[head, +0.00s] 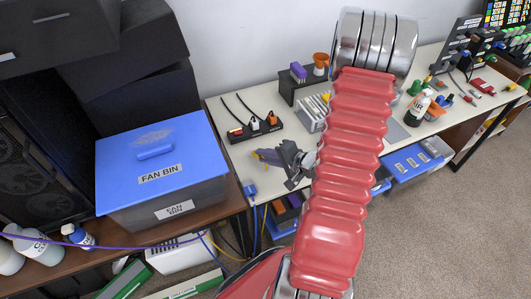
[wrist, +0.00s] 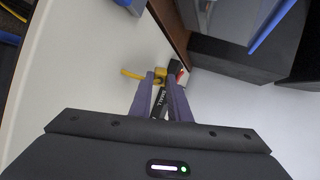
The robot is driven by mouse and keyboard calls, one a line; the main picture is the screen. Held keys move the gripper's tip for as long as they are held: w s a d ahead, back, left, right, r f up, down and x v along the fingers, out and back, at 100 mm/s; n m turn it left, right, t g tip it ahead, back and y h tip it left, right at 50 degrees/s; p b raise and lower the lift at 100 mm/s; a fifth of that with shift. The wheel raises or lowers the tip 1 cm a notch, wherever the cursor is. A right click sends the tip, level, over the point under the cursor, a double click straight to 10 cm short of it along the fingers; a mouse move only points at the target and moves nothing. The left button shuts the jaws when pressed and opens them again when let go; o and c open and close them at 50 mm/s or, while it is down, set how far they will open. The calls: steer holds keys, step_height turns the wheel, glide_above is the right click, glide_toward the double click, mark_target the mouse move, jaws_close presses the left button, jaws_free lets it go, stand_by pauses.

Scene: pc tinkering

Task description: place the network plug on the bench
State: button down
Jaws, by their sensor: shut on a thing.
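My gripper (head: 262,156) is over the left part of the white-topped bench (head: 292,125), and its purple fingers point left. In the wrist view my gripper (wrist: 160,78) is shut on a small yellow network plug (wrist: 160,73), with a short yellow cable stub going left. In the head view only a bit of yellow shows at the fingertips. The bench top (wrist: 85,90) lies below the plug in the wrist view. I cannot tell whether the plug touches it.
A black power strip (head: 255,132) with plugs and cords lies just behind my gripper. A small blue piece (head: 250,190) is at the bench's front left edge. The blue-lidded fan bin (head: 160,150) stands left on a brown table. Bottles and tools crowd the bench's right part.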

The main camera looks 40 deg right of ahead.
steer(key=shift+f, duration=0.35)
stand_by(0.5)
steer(key=c, duration=1.6)
jaws_free()
steer(key=shift+v, duration=6.9)
steer(key=shift+a+f, duration=0.1)
steer(key=shift+f, duration=0.05)
